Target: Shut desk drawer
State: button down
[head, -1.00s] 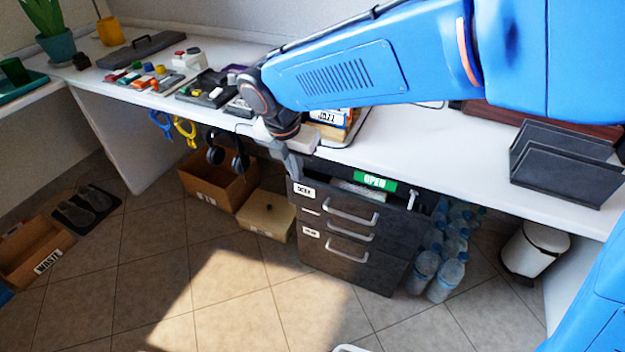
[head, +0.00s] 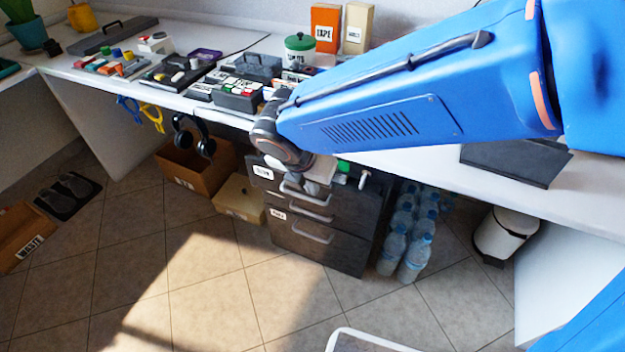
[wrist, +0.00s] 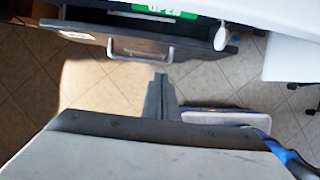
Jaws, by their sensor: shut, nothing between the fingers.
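The dark desk drawer unit (head: 322,243) stands under the white desk, with several drawers and silver handles. Its top drawer (head: 262,172) sticks out from under the desk edge. In the wrist view the top drawer's front (wrist: 88,40) and its silver handle (wrist: 140,50) show at the top, below a green "OPEN" sign (wrist: 165,10). My gripper (wrist: 160,78) is shut and empty, just in front of the handle in that picture; I cannot tell whether it touches. In the head view my arm hides much of the drawer, and the gripper (head: 312,182) is at its front.
Several water bottles (head: 405,240) stand right of the drawer unit, beside a white bin (head: 506,235). Cardboard boxes (head: 240,199) stand to its left. Headphones (head: 194,138) hang from the desk edge.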

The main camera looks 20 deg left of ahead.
send_over(319, 201)
jog(key=s, duration=0.2)
notch_tip(319, 201, down, 6)
jog(key=shift+s+a+r, duration=0.1)
jog(key=shift+s+r, duration=0.05)
jog(key=shift+r, duration=0.1)
jog(key=shift+w+r, duration=0.1)
jog(key=shift+w, duration=1.7)
jog(key=shift+w+d, duration=0.2)
jog(key=shift+w, duration=1.1)
